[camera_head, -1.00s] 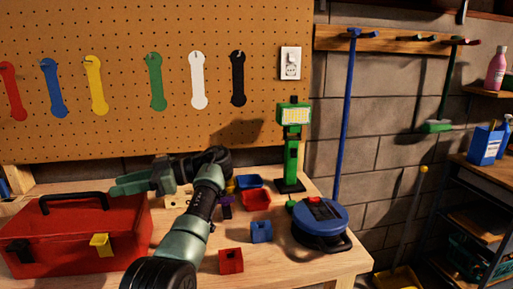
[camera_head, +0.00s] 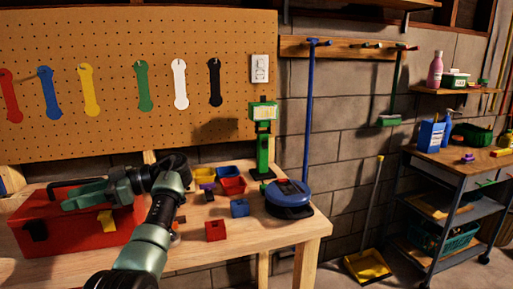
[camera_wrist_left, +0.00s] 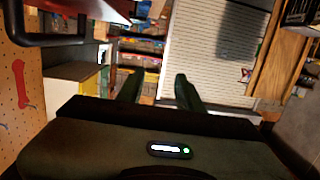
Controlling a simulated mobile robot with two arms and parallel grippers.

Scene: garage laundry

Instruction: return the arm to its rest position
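My left arm comes in from the bottom left of the head view and bends to the left at the wrist. My left gripper (camera_head: 72,201) points left, in front of the upper part of the red toolbox (camera_head: 75,229) in that view. In the left wrist view its two dark green fingers (camera_wrist_left: 157,90) stand apart with nothing between them, so it is open and empty. I cannot tell the exact gap between the gripper and the toolbox. My right gripper is in neither view.
The wooden workbench (camera_head: 281,233) holds a red block (camera_head: 215,231), a blue block (camera_head: 239,208), small bins, a green stand (camera_head: 262,146) and a blue round device (camera_head: 289,197). A cart (camera_head: 465,181) and yellow dustpan (camera_head: 367,265) stand right. Some floor shows between bench and cart.

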